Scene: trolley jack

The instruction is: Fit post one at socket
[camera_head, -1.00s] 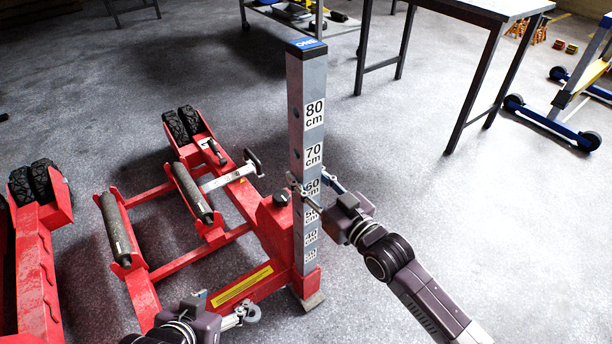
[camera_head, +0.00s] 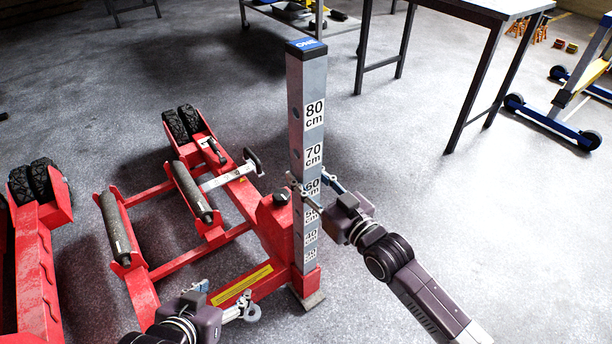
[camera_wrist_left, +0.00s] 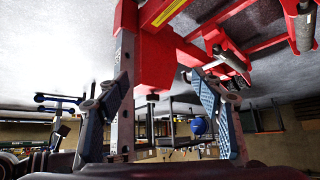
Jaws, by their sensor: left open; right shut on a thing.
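Post one (camera_head: 309,135), a grey square column with a blue cap and cm labels, stands upright. Its lower end meets the red socket (camera_head: 309,283) at the corner of the red trolley jack; how deep it sits I cannot tell. My right gripper (camera_head: 313,190) is shut on the post around the 60 cm label. My left gripper (camera_head: 228,300) is open and empty, low in front of the jack's red beam, left of the socket. In the left wrist view its fingers (camera_wrist_left: 158,90) are spread, with the post (camera_wrist_left: 124,60) and red jack parts beyond.
The red jack frame (camera_head: 190,258) with dark rollers (camera_head: 192,192) and black wheels (camera_head: 182,124) fills the left. A table (camera_head: 480,8) stands at the back right, and a blue-footed stand (camera_head: 550,125) at far right. The floor right of the post is clear.

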